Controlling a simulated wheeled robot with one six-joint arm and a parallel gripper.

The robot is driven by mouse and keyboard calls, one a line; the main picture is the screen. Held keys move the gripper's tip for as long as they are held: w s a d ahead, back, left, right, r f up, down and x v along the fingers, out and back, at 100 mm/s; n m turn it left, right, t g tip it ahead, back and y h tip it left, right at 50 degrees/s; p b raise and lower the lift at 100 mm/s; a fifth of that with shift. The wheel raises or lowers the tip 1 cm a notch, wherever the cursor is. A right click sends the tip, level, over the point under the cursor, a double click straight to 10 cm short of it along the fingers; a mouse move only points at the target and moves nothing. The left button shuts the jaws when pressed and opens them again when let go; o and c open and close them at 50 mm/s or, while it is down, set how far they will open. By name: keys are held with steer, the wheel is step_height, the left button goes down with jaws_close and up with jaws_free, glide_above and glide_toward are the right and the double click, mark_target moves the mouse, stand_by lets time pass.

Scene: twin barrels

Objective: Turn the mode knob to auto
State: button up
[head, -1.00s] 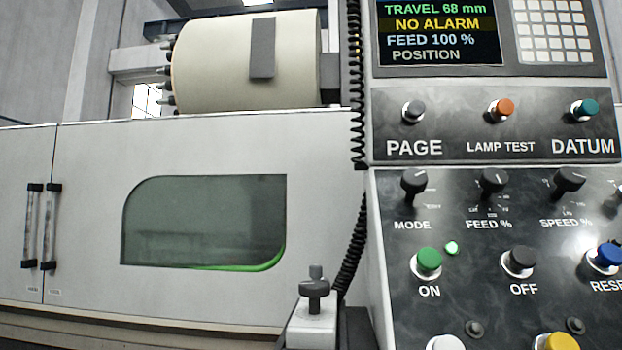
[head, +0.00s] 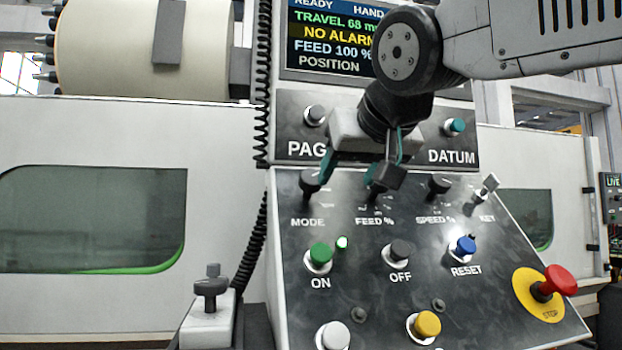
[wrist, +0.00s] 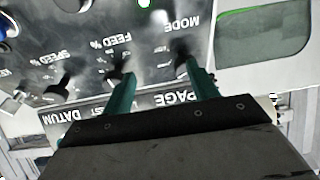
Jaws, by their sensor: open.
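The mode knob (head: 310,182) is a black knob above the MODE label, at the upper left of the sloping panel (head: 375,295). Its exact pointer setting is too small to tell. My gripper (head: 353,187) is open in front of the panel's upper edge, with teal fingers. One finger is close beside the mode knob; the other overlaps the feed knob (head: 376,193) and partly hides it. In the wrist view, the picture is upside down: the mode knob (wrist: 182,62) is at the right fingertip. I cannot tell whether they touch.
The speed knob (head: 439,185) and key switch (head: 487,186) are to the right. Green (head: 320,253), black (head: 399,250) and blue (head: 461,247) buttons sit below. A red stop button (head: 558,281) is at lower right. The screen (head: 325,40) reads READY, HAND, NO ALARM.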

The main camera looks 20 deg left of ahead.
mark_target(313, 176)
steer(key=shift+n+y, duration=0.3)
steer(key=shift+y, duration=0.1)
steer(key=w+a, duration=0.1)
steer(key=a, duration=0.1)
steer(key=w+a, duration=0.2)
steer(key=a, duration=0.1)
steer(key=w+a, duration=0.1)
steer(key=a, duration=0.1)
steer(key=shift+w+a+f, duration=0.15)
steer(key=shift+w+a, duration=0.25)
steer(key=c, duration=1)
